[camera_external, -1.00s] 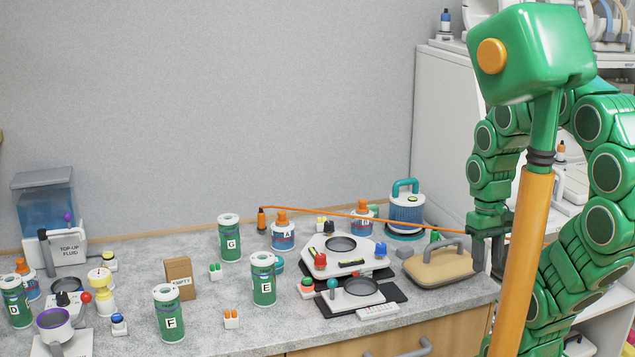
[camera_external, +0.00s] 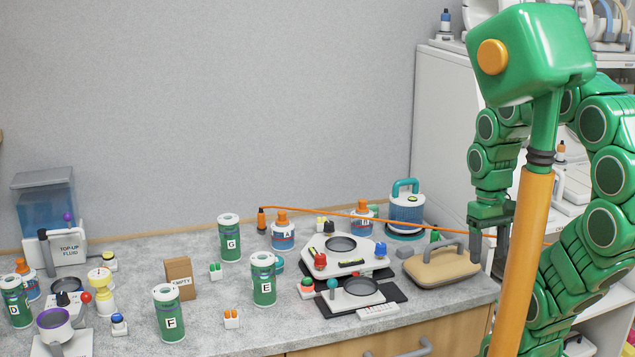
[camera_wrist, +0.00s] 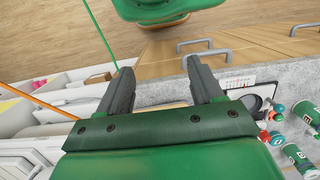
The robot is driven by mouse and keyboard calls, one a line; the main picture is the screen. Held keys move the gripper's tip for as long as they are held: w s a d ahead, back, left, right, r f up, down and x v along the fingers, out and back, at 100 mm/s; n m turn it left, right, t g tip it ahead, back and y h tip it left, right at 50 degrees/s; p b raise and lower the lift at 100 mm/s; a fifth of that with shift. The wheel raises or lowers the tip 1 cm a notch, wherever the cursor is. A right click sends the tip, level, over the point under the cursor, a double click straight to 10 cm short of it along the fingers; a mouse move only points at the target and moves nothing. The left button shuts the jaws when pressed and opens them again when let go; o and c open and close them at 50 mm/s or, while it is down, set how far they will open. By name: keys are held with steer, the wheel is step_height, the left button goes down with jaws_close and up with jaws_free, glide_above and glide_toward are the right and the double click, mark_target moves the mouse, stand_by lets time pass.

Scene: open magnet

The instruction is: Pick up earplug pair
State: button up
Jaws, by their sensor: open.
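Two small earplug pairs stand on the grey worktop in the external view. The orange pair (camera_external: 231,318) is near the front edge, between cans F and E. The green pair (camera_external: 215,271) is further back, between the EMPTY box and can G. My gripper (camera_external: 488,254) is open and empty, far to the right of both pairs, by the worktop's right end. In the wrist view my gripper's two fingers (camera_wrist: 160,72) are apart with nothing between them. I cannot make out either pair in the wrist view.
Can E (camera_external: 263,280), can F (camera_external: 168,313) and the EMPTY box (camera_external: 179,278) stand around the pairs.

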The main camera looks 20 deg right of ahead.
steer(key=w+a+r+n, duration=0.4)
steer(key=w+a+n, duration=0.4)
steer(key=w+a, duration=0.15)
steer(key=w+a+r+n, duration=0.4)
steer(key=w+a+n, duration=0.4)
steer(key=w, duration=0.2)
steer(key=n, duration=1.9)
glide_above(231, 317)
steer(key=w, duration=0.2)
step_height(231, 317, down, 6)
steer(key=shift+m, duration=0.3)
steer(key=shift+s+d+f, duration=0.1)
steer(key=shift+s+f, duration=0.1)
steer(key=shift+f, duration=3.2)
steer(key=shift+s+a+f, duration=0.1)
steer(key=shift+s+f, duration=0.15)
steer(key=shift+f, duration=3.2)
steer(key=shift+s+d+f, duration=0.1)
steer(key=shift+s+f, duration=0.1)
steer(key=shift+f, duration=3.2)
steer(key=shift+c, duration=0.3)
